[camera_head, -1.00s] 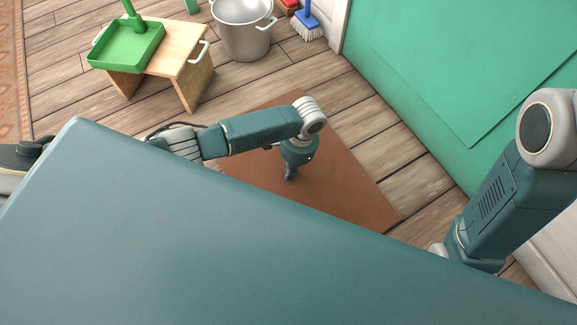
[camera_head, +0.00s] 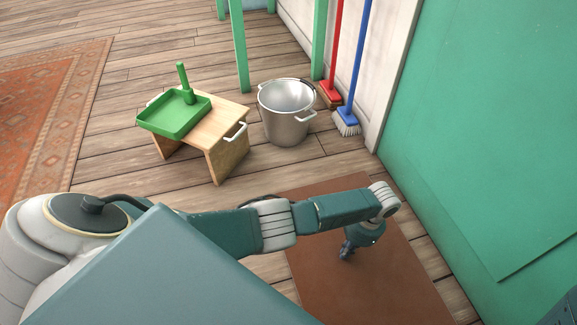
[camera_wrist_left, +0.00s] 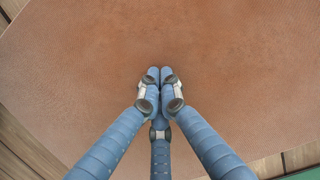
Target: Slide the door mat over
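The door mat (camera_head: 385,285) is a flat brown rectangle on the plank floor, in front of the green door. My left arm reaches over it, and the left gripper (camera_head: 346,252) points down at its upper middle part. In the left wrist view the mat (camera_wrist_left: 220,60) fills most of the picture. The left gripper's fingers (camera_wrist_left: 160,76) are closed together there with nothing between them. They are at or just above the mat; I cannot tell if they touch it. My right gripper is not in view.
A wooden stool (camera_head: 222,133) bears a green dustpan (camera_head: 174,117). A metal pot (camera_head: 287,112) stands beside it. A red broom (camera_head: 331,90) and a blue broom (camera_head: 346,120) lean by the wall. The green door (camera_head: 485,150) borders the right side. A patterned rug (camera_head: 45,110) lies left.

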